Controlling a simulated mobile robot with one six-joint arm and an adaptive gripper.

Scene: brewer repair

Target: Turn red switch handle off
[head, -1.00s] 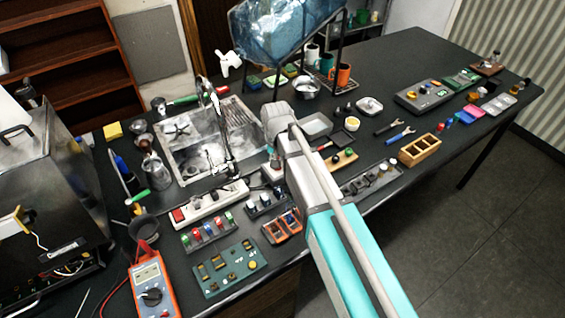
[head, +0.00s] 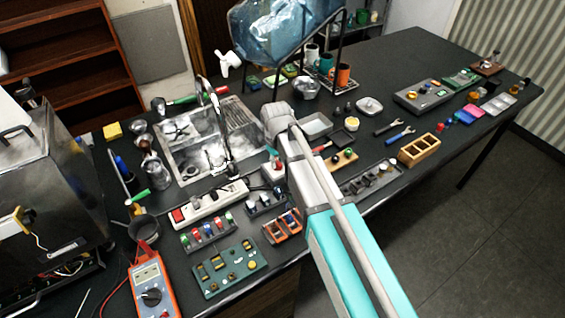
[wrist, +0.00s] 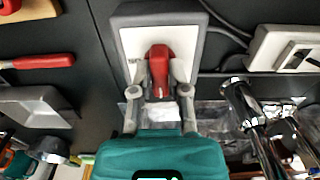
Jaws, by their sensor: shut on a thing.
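The red switch handle (wrist: 160,66) stands out from a white plate on a grey switch box (wrist: 204,52) in the wrist view. Where the fingertips touch is partly hidden. In the head view the switch box (head: 272,173) stands just left of my arm, right of the white power strip (head: 208,203). A small bit of red shows above it, and my arm hides much of the gripper there.
A metal sink (head: 190,160) with a tall tap lies behind and left of the switch box. Small racks and a green board (head: 230,268) stand in front. A wooden tray (head: 418,150) and other parts lie to the right. The far right of the table has bare room.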

